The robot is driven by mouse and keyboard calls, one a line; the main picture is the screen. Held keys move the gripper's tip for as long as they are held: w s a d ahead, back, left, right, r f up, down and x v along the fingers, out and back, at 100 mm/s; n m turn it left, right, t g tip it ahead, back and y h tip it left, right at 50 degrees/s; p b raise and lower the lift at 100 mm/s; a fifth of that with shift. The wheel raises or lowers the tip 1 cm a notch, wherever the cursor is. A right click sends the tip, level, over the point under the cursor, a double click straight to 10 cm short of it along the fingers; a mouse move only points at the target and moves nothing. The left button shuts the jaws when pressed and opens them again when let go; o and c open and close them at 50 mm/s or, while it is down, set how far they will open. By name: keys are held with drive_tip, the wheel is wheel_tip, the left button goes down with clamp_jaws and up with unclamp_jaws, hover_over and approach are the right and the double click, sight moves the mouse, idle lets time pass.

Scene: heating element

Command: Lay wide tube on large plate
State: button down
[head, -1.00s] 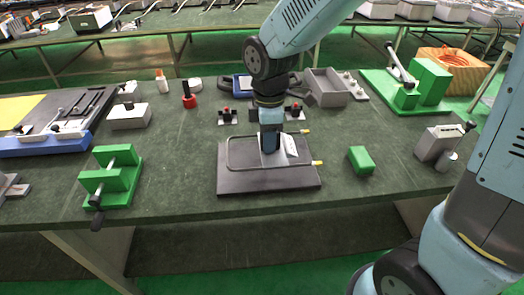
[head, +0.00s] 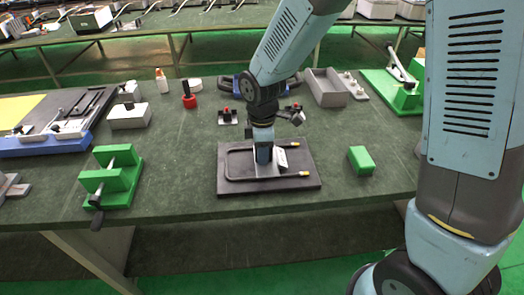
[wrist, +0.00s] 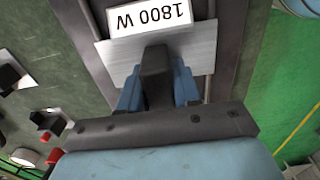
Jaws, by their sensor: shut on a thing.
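The wide tube (head: 240,179) is a thin dark U-shaped tube with yellow tips at its right-hand ends. It has a light metal bracket and a white label, which reads "1800 W" in the wrist view (wrist: 150,16). The large plate (head: 305,187) is a dark flat slab on the green bench. The tube lies level over this plate, within its outline; I cannot tell whether it touches. My gripper (head: 264,160) points down, shut on the tube's bracket. In the wrist view my gripper (wrist: 157,75) covers part of the bracket.
A green block (head: 361,160) sits right of the plate, and a green fixture (head: 112,178) stands to the left. A grey tray (head: 326,88) is farther back. Bare bench lies between plate and green fixture.

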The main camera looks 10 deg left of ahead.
drive_tip(key=c, duration=0.8)
unclamp_jaws()
wheel_tip(320, 180, up, 12)
drive_tip(key=shift+r, duration=0.1)
drive_tip(key=s+d+r+m+t, duration=0.2)
drive_tip(key=d+r+m, duration=0.45)
drive_tip(key=d, duration=0.55)
drive_tip(key=s+d+r+m+t, duration=0.2)
drive_tip(key=d+r+m, duration=0.5)
drive_tip(key=d, duration=0.4)
drive_tip(key=s+d+m, duration=0.2)
drive_tip(key=s+d+m+t, duration=0.1)
drive_tip(key=s+d+m, duration=0.1)
drive_tip(key=d, duration=0.1)
drive_tip(key=s+d+m, duration=0.2)
drive_tip(key=s+m, duration=0.1)
drive_tip(key=shift+d+r+t, duration=0.25)
drive_tip(key=shift+d+t, duration=0.05)
drive_tip(key=shift+d, duration=0.05)
